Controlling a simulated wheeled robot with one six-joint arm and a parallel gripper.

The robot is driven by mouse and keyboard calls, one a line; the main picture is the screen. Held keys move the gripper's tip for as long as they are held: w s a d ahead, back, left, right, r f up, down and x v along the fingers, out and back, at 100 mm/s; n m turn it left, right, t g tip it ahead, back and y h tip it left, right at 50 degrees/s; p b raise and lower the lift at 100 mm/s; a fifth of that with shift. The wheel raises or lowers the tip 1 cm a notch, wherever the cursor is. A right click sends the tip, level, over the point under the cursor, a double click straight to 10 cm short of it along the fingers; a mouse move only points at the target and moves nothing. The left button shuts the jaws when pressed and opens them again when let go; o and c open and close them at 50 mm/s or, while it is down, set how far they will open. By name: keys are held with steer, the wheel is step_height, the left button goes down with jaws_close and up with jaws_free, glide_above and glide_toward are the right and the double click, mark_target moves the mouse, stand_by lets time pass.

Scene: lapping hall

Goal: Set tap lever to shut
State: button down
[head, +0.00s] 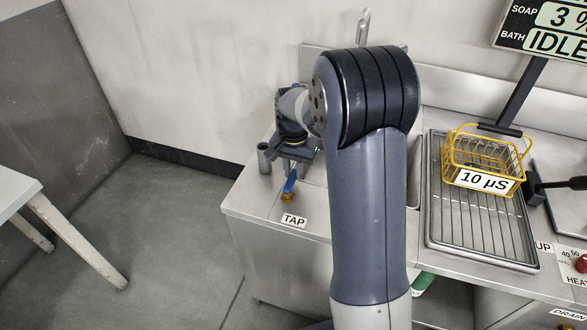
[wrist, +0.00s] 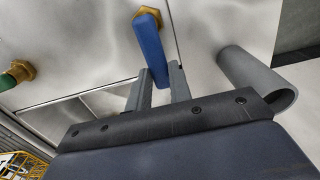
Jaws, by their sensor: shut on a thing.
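The tap lever (head: 290,183) is a blue handle on a brass fitting (head: 287,197), on the steel counter just above a TAP label (head: 294,220). In the wrist view the blue lever (wrist: 151,45) runs from its brass nut down between my fingers. My gripper (wrist: 160,84) is shut on the free end of the lever, one finger on each side. In the head view my gripper (head: 291,162) is just behind the lever, partly hidden by its own wrist. The far end of the lever is hidden between the fingers.
A grey pipe (head: 264,157) stands close left of my gripper; it also shows in the wrist view (wrist: 262,80). A yellow basket (head: 485,165) labelled 10 µS sits on a wire rack (head: 478,225) at right. A display (head: 548,28) reads IDLE.

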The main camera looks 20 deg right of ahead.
steer(key=shift+d, duration=0.1)
steer(key=m, duration=0.2)
steer(key=s+d+m, duration=0.1)
steer(key=m, duration=0.1)
steer(key=shift+s+p, duration=0.1)
steer(key=shift+p, duration=0.25)
steer(key=m, duration=0.1)
steer(key=s+m, duration=0.1)
steer(key=m, duration=0.1)
steer(key=s+d+m, duration=0.1)
steer(key=m, duration=0.1)
steer(key=s+m, duration=0.1)
steer(key=m, duration=0.1)
steer(key=s+m, duration=0.1)
steer(key=m, duration=0.1)
steer(key=shift+m+p, duration=0.3)
steer(key=shift+m, duration=0.1)
steer(key=shift+s+a+m, duration=0.2)
steer(key=shift+s+m, duration=0.2)
steer(key=shift+m, duration=0.65)
steer(key=shift+s+a+m, duration=0.2)
steer(key=shift+s+m, duration=0.2)
steer(key=shift+m, duration=0.65)
steer(key=c, duration=1.3)
jaws_free()
step_height(320, 180, up, 11)
steer(key=shift+f+p, duration=0.1)
steer(key=shift+p, duration=0.25)
